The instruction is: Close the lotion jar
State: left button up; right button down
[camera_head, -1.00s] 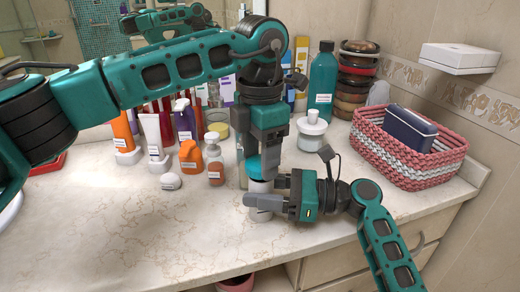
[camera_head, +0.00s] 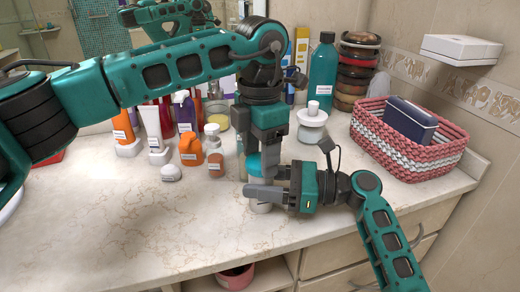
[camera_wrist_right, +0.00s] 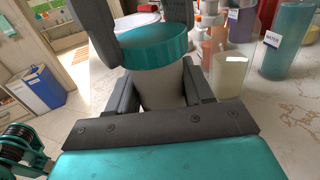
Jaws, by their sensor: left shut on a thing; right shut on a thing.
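The lotion jar's pale body (camera_wrist_right: 162,88) stands upright near the counter's front edge, with its bottom just showing in the head view (camera_head: 260,207). My right gripper (camera_head: 264,192) is shut around the body from the side, and its fingers also show in the right wrist view (camera_wrist_right: 160,92). The teal lid (camera_wrist_right: 160,46) is directly above the jar mouth, roughly level, and also shows in the head view (camera_head: 253,166). My left gripper (camera_head: 262,170) points down, shut on the lid. Lid and body look close or touching; I cannot tell whether the threads are engaged.
A white pump jar (camera_head: 312,132), a tall teal bottle (camera_head: 323,72) and stacked containers (camera_head: 354,75) stand behind. Small bottles, including an orange one (camera_head: 191,151), stand left. A woven basket (camera_head: 400,160) is right. The front-left counter (camera_head: 130,225) is clear.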

pick_arm(q)
jog(key=shift+f, duration=0.35)
jog(key=m, duration=0.8)
jog(key=shift+w, duration=0.1)
jog(key=m, duration=0.9)
jog(key=shift+d, duration=0.1)
jog(key=m, duration=1)
jog(key=shift+d+m, duration=0.1)
jog(key=shift+m, duration=0.3)
jog(key=m, duration=0.4)
jog(key=shift+m, duration=0.4)
